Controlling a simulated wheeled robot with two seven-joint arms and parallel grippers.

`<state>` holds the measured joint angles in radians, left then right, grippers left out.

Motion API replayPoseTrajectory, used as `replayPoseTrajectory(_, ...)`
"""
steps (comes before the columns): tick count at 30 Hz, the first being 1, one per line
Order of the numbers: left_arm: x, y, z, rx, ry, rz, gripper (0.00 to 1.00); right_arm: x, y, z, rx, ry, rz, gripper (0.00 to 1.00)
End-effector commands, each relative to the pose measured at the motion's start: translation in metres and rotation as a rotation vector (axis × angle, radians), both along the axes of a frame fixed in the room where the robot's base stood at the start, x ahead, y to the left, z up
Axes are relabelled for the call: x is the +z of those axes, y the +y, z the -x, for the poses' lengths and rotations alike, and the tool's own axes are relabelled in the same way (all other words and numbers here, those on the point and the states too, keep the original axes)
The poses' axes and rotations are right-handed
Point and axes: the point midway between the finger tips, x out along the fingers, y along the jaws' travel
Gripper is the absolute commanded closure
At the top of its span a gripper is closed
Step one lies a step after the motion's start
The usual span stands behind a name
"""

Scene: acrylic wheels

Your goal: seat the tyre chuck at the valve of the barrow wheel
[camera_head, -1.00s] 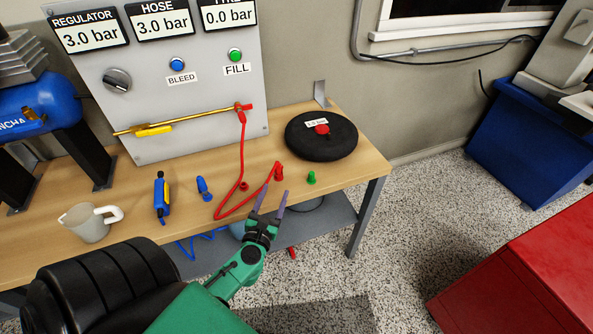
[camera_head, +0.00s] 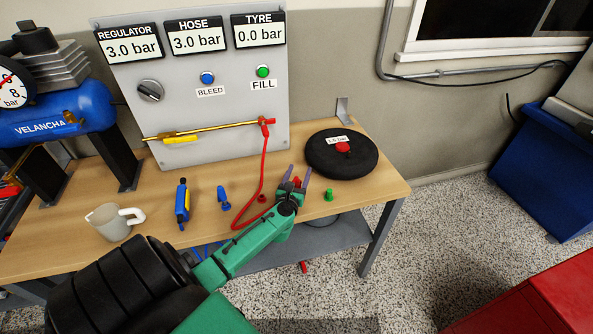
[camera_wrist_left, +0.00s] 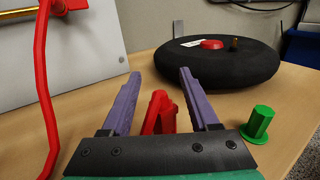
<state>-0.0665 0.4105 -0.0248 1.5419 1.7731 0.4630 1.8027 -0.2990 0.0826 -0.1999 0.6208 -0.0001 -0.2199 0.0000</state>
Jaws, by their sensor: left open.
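The barrow wheel (camera_head: 355,162) is a black tyre lying flat at the back right of the bench, with a red hub (camera_head: 343,147) and a white label. In the left wrist view a small brass valve (camera_wrist_left: 235,44) stands beside the hub. The red tyre chuck (camera_wrist_left: 158,113) stands on the bench; it also shows in the head view (camera_head: 297,182), partly hidden by the gripper. My left gripper (camera_head: 299,173) is open, with its purple fingers on either side of the chuck and a gap to each. My right gripper is out of view.
A red hose (camera_head: 262,165) runs from the panel down to the bench. The panel reads tyre 0.0 bar.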

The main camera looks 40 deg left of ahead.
Motion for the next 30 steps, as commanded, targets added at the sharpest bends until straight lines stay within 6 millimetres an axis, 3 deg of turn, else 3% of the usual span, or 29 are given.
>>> replayPoseTrajectory(2, 0.000, 0.000, 0.000, 0.000, 0.000, 0.000, 0.39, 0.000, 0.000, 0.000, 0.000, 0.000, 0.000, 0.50)
replayPoseTrajectory(7, 0.000, -0.001, 0.001, 0.000, 0.000, 0.000, 1.00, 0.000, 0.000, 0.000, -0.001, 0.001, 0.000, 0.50)
replayPoseTrajectory(16, 0.001, -0.001, 0.001, -0.001, 0.000, 0.000, 1.00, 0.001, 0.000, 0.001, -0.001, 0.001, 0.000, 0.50)
replayPoseTrajectory(20, 0.010, -0.001, 0.001, 0.000, 0.000, 0.000, 1.00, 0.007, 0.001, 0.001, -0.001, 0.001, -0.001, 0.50)
replayPoseTrajectory(26, 0.055, 0.000, 0.001, 0.000, -0.003, 0.001, 1.00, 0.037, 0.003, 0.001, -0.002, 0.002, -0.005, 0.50)
replayPoseTrajectory(30, 0.112, 0.000, 0.000, -0.002, -0.005, -0.002, 1.00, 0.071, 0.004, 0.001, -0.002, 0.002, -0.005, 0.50)
